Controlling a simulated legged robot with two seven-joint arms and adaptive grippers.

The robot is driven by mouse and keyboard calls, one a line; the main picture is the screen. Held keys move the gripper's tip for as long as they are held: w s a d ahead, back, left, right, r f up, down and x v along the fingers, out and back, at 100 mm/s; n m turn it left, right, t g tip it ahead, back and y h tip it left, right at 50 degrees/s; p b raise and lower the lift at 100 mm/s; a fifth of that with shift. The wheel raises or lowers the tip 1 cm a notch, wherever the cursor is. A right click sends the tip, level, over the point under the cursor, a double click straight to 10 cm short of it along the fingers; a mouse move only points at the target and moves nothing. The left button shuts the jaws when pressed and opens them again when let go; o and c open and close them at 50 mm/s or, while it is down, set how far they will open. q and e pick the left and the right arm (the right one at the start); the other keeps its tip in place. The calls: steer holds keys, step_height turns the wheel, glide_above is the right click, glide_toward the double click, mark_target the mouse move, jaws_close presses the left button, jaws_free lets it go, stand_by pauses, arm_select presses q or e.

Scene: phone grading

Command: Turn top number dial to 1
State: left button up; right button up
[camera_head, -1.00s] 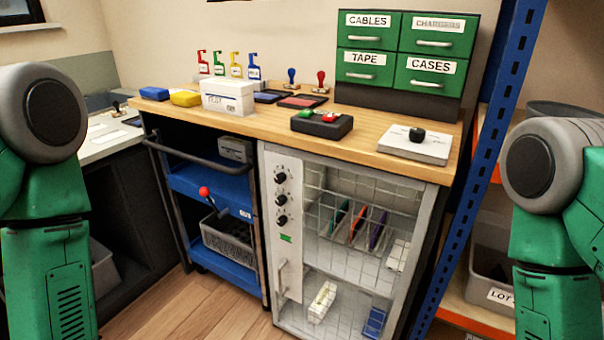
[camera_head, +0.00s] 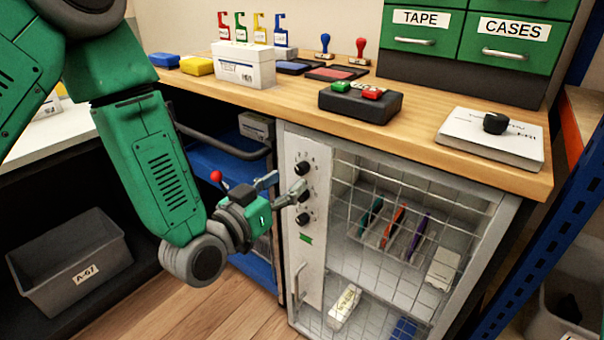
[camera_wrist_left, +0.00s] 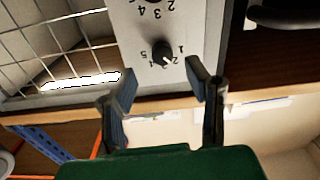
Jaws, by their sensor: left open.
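The top number dial (camera_head: 303,168) is a black knob on the white panel (camera_head: 312,264) at the cabinet's left side, with two more black dials below it. In the left wrist view, where the digits look upside down, the top dial (camera_wrist_left: 163,52) has numbers around it. A pale mark shows on its lower right edge; its exact setting is hard to read. My left gripper (camera_head: 285,187) is open just in front of the panel. In the wrist view its fingers (camera_wrist_left: 162,82) are spread, empty, with tips just short of the dial. My right gripper is out of view.
The wooden counter (camera_head: 460,168) overhangs just above the dials. A wire-mesh door (camera_head: 400,230) is right of the panel. A blue cart (camera_head: 210,158) with a red-knobbed lever (camera_head: 216,176) stands left, close to my gripper.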

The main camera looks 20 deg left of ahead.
mark_target(299, 171)
arm_select(q)
steer(key=x, duration=0.4)
steer(key=shift+w+a+b, duration=0.1)
steer(key=shift+w+b, duration=0.3)
steer(key=shift+w, duration=0.3)
steer(key=shift+d, duration=0.2)
jaws_close()
